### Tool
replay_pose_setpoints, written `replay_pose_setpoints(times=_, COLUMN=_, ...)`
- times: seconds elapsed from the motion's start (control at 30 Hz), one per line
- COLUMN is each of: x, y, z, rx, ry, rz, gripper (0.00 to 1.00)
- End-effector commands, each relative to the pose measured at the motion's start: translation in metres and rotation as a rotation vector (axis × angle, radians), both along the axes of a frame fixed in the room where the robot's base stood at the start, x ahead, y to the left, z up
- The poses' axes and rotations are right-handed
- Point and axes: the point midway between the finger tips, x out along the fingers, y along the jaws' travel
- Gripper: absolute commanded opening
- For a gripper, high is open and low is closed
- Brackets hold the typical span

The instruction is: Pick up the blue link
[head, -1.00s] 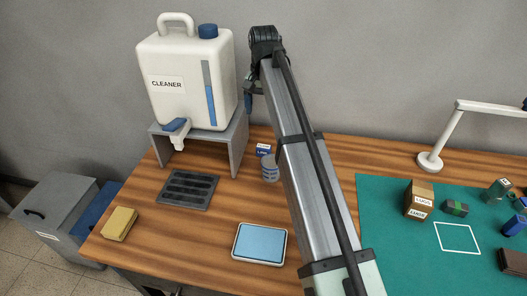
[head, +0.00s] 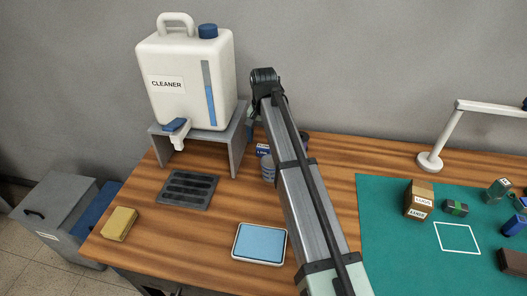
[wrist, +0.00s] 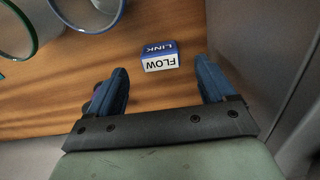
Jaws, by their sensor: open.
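The blue link (wrist: 159,46) is a small blue block with a white face marked FLOW and the word LINK on its blue side. It lies on the wooden bench, and in the head view it shows (head: 262,150) beside my arm, partly hidden. My gripper (wrist: 162,75) is open and empty. In the wrist view its two blue fingers stand left and right, with the link between and slightly beyond their tips, apart from both. In the head view my gripper is mostly hidden behind my arm.
Two round rims (wrist: 84,12) show at the wrist view's upper left. A grey stand (head: 238,140) holds a white cleaner jug (head: 180,100). A blue-topped tray (head: 260,243) lies nearer the front.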

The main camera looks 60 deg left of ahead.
Motion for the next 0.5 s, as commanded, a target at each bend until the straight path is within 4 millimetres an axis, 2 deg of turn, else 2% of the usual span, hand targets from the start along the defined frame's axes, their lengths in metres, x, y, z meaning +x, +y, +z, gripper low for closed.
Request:
replay_pose_setpoints(times=0.33, x=0.0, y=0.0, z=-0.039, rx=-0.002, ry=0.001, rz=0.0, gripper=0.83)
replay_pose_setpoints(times=0.5, x=0.0, y=0.001, z=-0.049, rx=0.0, ry=0.0, rz=0.0, gripper=0.83)
